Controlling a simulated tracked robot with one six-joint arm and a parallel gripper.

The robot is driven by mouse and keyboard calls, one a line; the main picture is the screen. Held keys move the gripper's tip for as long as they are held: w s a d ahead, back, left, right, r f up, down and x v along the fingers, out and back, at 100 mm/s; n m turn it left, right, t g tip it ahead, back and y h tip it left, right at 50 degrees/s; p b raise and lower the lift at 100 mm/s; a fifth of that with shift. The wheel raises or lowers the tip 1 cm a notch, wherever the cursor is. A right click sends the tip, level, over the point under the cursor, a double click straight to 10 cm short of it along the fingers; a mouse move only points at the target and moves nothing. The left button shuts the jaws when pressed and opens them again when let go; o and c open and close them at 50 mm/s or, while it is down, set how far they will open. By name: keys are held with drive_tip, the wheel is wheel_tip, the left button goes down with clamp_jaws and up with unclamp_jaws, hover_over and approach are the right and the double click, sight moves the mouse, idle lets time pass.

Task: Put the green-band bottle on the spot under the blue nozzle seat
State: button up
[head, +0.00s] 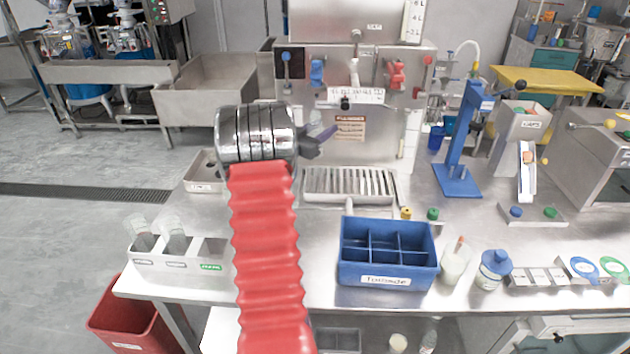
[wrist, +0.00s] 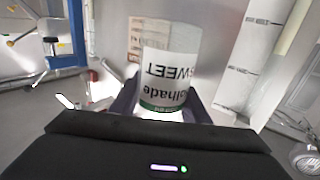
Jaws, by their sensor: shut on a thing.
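The bottle with a green band (wrist: 165,72) is in the wrist view, between the dark jaws of my gripper (wrist: 165,104), which is shut on it. Its white label reads upside down in that picture, and the green band shows close to the jaws. The blue nozzle seat (head: 316,72) is on the machine's face, above and beyond my gripper. The slatted drip tray (head: 349,184) lies below it, apart from my gripper.
A red nozzle seat (head: 396,75) is right of the blue one. A rack (head: 180,264) at the left front holds two bottles beside an empty green-labelled slot. A blue divided box (head: 388,272) stands in front of the drip tray. A blue stand (head: 458,150) rises at the right.

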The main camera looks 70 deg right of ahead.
wheel_tip(320, 180, down, 6)
drive_tip(key=shift+s, duration=0.2)
drive_tip(key=shift+f, duration=0.15)
drive_tip(key=shift+f, duration=1.85)
drive_tip(key=o, duration=1)
drive_tip(key=shift+f, duration=0.1)
drive_tip(key=v, duration=1.2)
